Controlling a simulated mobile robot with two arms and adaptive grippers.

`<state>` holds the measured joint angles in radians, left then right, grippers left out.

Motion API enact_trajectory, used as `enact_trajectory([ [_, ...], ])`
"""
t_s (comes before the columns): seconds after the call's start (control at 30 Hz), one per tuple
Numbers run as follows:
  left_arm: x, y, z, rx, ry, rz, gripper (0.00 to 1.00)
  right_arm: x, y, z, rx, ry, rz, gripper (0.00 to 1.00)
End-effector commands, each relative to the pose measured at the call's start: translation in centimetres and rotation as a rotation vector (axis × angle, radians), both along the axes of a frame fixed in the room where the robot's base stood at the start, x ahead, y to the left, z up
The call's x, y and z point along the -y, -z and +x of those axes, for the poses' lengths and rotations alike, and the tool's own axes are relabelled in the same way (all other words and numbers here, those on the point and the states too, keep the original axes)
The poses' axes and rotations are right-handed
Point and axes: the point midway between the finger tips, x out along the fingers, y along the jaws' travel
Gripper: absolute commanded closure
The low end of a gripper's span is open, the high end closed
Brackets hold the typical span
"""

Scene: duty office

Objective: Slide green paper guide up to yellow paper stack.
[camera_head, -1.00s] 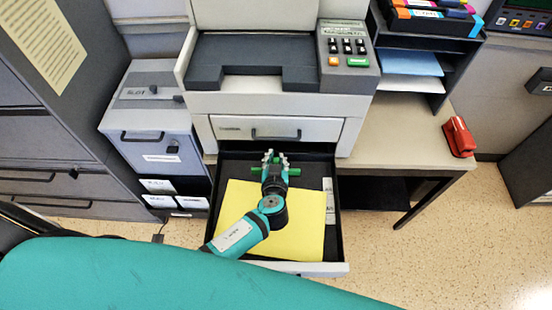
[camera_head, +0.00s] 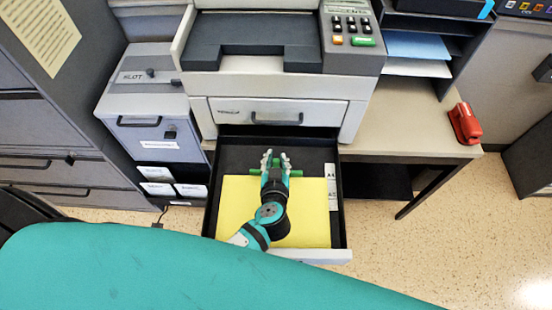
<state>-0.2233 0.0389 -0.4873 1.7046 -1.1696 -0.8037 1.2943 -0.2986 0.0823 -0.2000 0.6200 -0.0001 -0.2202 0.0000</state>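The yellow paper stack (camera_head: 306,215) lies in the open drawer (camera_head: 345,225) below the printer. The green paper guide (camera_head: 255,171) is a bar across the drawer at the stack's far edge. Its right end also shows beyond my gripper. The guide is very close to the stack; I cannot tell if they touch. My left gripper (camera_head: 275,157) is over the middle of the guide, its fingertips apart and pointing to the back of the drawer. Some green shows between the fingers, but whether they clamp it is unclear. The gripper hides the guide's middle. My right gripper is not in view.
The printer (camera_head: 285,112) stands over the back of the drawer. A grey cabinet (camera_head: 150,120) is at the left. A desk (camera_head: 400,130) with a red stapler (camera_head: 464,124) is at the right. The drawer's dark floor behind the guide is bare.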

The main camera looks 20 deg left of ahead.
Motion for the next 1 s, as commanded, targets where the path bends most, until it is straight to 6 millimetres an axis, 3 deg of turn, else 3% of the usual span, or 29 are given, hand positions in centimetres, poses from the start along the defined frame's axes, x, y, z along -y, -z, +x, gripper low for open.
enact_trajectory([
  [0.13, 0.0, 0.0, 0.0, 0.000, -0.001, 0.001, 0.58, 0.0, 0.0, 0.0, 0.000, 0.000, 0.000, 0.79],
  [0.47, 0.1, -0.1, -0.5, -0.002, -0.001, 0.002, 0.58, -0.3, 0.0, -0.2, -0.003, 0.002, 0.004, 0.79],
  [0.8, 1.5, -2.2, -5.2, -0.002, -0.001, 0.001, 0.58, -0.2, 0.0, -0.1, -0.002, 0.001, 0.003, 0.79],
  [1.0, 1.9, -2.8, -6.6, -0.001, -0.001, 0.003, 0.58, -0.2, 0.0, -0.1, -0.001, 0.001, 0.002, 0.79],
])
